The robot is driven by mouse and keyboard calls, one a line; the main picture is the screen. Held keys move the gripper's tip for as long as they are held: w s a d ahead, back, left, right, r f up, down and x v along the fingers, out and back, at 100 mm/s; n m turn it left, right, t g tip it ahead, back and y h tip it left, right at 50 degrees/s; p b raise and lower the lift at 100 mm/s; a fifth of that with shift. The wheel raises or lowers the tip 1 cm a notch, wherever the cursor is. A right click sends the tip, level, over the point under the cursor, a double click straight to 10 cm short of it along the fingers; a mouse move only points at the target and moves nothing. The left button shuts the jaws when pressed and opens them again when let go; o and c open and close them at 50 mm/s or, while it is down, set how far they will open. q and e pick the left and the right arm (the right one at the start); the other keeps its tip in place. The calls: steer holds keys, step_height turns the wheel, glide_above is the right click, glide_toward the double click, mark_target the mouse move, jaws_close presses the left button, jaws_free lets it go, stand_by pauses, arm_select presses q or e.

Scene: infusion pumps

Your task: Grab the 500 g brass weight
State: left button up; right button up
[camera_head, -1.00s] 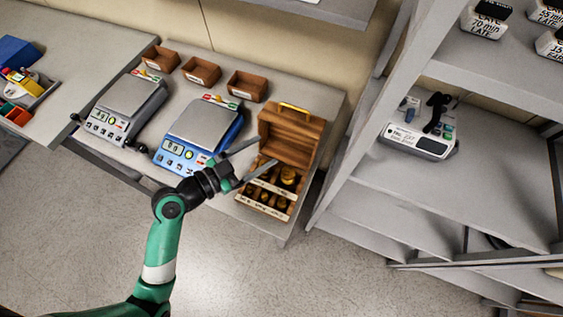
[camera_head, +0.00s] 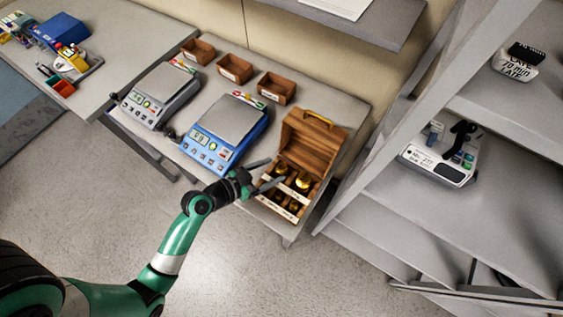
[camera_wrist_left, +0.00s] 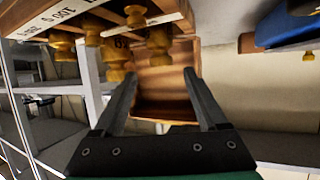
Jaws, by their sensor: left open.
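An open wooden weight box (camera_head: 310,140) stands at the right end of the bench, its lid tipped back. Several brass weights (camera_head: 303,184) sit in its compartments behind white label strips. The labels are too small for me to tell which weight is the 500 g one. My left gripper (camera_head: 277,171) is open and empty at the box's left side, its fingers reaching over the weights. My right gripper is not in view.
A blue scale (camera_head: 205,155) stands left of the box, close to my gripper, with a grey scale (camera_head: 155,85) farther left. Small wooden trays (camera_head: 235,68) line the back. A grey shelf rack (camera_head: 400,190) rises close on the right.

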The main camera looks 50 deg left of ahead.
mark_target(282, 165)
arm_select(q)
steer(key=x, duration=0.5)
steer(key=shift+a+f, duration=0.15)
steer(key=shift+s, duration=0.1)
jaws_close()
stand_by(1.0)
